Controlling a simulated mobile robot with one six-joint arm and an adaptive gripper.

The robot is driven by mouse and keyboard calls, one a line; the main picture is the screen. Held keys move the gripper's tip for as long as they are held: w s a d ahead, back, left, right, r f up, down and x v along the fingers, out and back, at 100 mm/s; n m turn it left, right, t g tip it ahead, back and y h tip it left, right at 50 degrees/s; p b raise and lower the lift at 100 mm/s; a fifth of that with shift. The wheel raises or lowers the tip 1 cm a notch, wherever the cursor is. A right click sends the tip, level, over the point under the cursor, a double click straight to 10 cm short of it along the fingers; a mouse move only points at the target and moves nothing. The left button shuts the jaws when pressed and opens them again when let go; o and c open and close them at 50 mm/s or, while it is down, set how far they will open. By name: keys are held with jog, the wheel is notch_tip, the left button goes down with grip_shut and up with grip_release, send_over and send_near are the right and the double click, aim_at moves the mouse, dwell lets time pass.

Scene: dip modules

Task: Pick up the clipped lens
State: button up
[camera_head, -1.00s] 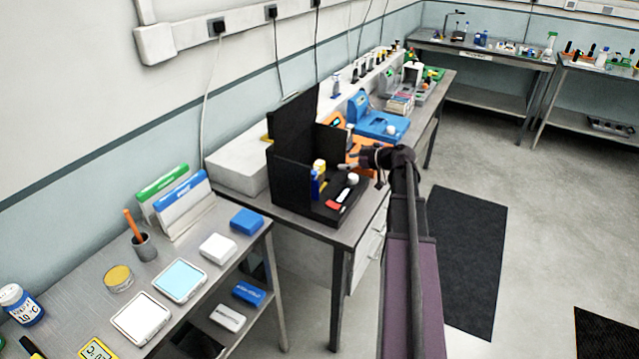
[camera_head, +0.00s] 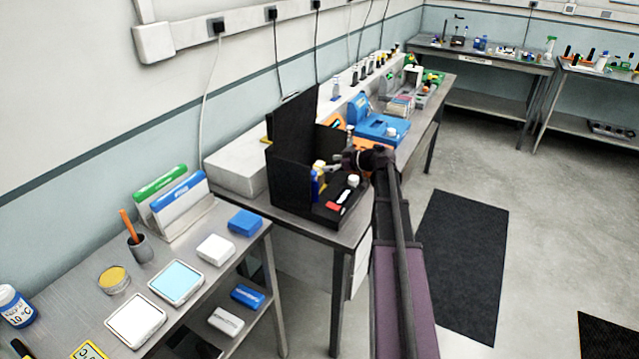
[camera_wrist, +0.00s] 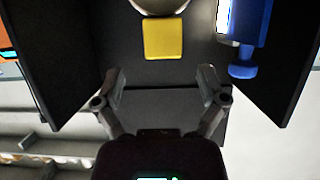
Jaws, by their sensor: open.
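The likely clipped lens is a yellow square clip (camera_wrist: 165,38) with a pale round part (camera_wrist: 160,5) at its upper edge, cut off by the top of the wrist view. In the head view a small yellow piece (camera_head: 319,167) shows inside the black open-fronted box (camera_head: 287,192). My gripper (camera_wrist: 162,80) is open and empty. Its two fingertips are below the yellow clip in the wrist picture, spread wider than the clip and apart from it. In the head view my gripper (camera_head: 335,165) is at the box, close to the yellow piece, which it may partly hide.
A blue bottle-like thing (camera_wrist: 249,30) stands right of the clip, near the box's side wall. A white round thing (camera_head: 354,181) and a red-and-white piece (camera_head: 332,206) lie at the box's front. A blue device (camera_head: 382,128) is behind my arm.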

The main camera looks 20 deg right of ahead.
aim_at(323, 165)
jog(key=shift+b+x, duration=0.8)
jog(key=shift+x, duration=1.5)
jog(key=shift+s+a+f, duration=0.1)
grip_shut()
